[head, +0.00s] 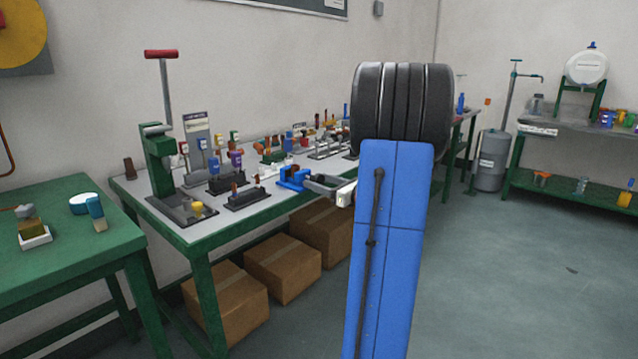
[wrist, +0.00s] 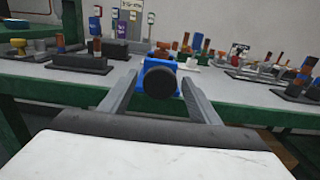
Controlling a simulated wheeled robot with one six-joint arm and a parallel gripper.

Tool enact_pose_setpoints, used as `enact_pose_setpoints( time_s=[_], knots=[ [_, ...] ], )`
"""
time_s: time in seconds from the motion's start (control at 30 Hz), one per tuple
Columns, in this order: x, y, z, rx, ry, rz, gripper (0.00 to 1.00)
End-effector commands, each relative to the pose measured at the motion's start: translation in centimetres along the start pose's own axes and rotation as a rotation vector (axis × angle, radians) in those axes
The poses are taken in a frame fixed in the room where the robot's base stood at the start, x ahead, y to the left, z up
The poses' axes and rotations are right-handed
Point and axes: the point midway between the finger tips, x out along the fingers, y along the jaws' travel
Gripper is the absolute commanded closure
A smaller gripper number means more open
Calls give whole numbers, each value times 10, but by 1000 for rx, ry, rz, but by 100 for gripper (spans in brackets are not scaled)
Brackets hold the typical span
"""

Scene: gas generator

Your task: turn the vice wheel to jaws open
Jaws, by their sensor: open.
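The blue vice (head: 293,178) sits at the front edge of the grey-topped bench. In the wrist view its blue body (wrist: 171,69) shows behind a dark round wheel (wrist: 160,78) that faces me. My gripper (head: 309,183) is open, and in the wrist view its two fingers (wrist: 158,97) stand left and right of the wheel. I cannot tell whether either finger touches it. The vice jaws are hidden behind the wheel in the wrist view and too small to read in the head view.
The bench (head: 222,222) holds a green lever press (head: 158,160) and several small racks. Cardboard boxes (head: 283,268) lie beneath it. A green table (head: 60,240) stands at the left. My blue arm covers the middle right of the head view.

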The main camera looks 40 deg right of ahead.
Motion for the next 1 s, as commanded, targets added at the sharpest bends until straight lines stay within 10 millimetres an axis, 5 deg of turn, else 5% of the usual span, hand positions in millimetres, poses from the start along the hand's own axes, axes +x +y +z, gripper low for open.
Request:
enact_pose_setpoints(
  time_s=[0.37,0.57,1.0],
  knots=[
    [6,0,0,0,1,0,44],
    [5,0,0,0,0,0,84],
    [5,0,0,-78,0,0,84]
  ],
)
